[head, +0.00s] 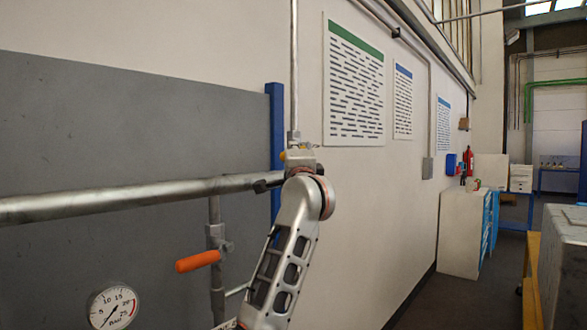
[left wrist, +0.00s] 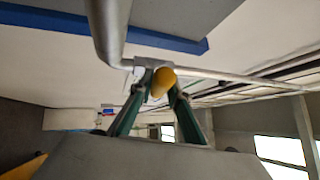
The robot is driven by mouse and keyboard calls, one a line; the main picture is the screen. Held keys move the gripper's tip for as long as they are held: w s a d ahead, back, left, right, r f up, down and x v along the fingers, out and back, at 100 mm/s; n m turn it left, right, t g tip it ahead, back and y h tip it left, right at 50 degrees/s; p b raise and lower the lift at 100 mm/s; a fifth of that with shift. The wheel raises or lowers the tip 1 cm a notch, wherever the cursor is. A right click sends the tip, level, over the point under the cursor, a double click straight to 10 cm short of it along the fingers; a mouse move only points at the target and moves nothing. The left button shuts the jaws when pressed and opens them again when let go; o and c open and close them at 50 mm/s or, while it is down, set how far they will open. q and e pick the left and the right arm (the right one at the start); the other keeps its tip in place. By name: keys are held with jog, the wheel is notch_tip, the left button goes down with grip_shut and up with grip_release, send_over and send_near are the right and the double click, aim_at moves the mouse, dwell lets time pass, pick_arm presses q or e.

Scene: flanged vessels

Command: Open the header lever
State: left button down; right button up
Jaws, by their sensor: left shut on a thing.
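The header lever's yellow grip (left wrist: 162,80) is between the two green-sided fingers of my left gripper (left wrist: 160,92) in the left wrist view. The gripper is shut on it, at a valve on the grey header pipe (left wrist: 107,30). In the head view a small part of the yellow grip (head: 283,155) shows at the junction of the horizontal header pipe (head: 130,195) and the thin vertical pipe (head: 294,75). My left wrist and forearm hide much of this junction, and the fingers are hard to make out there. My right gripper is in neither view.
An orange-handled lever (head: 198,261) sits on a branch pipe below the header. A pressure gauge (head: 113,307) is at lower left. A blue post (head: 275,130) and a wall with signs (head: 353,85) stand behind. A white cabinet (head: 463,232) stands further right.

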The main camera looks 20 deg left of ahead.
pick_arm(q)
jog(key=f+n+y+b, duration=0.1)
jog(key=b, duration=0.3)
jog(key=w+f+n+y+b, duration=0.1)
jog(key=n+b, duration=0.1)
jog(key=b, duration=0.2)
jog(key=f+n+y+b, duration=0.2)
jog(key=b, duration=0.1)
jog(key=shift+w+d+t+b, duration=0.2)
jog(key=shift+w+t+b, duration=0.1)
jog(key=shift+w+b, duration=0.1)
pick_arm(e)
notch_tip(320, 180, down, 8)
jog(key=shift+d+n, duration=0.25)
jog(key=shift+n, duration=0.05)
pick_arm(q)
jog(key=shift+s+r, duration=0.15)
jog(key=shift+r, duration=0.15)
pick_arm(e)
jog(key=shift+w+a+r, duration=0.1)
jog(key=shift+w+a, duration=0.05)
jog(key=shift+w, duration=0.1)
pick_arm(q)
jog(key=c, duration=1.9)
grip_release()
jog(key=shift+r, duration=0.1)
jog(key=shift+s, duration=0.1)
jog(key=v, duration=0.7)
jog(key=shift+f, duration=0.25)
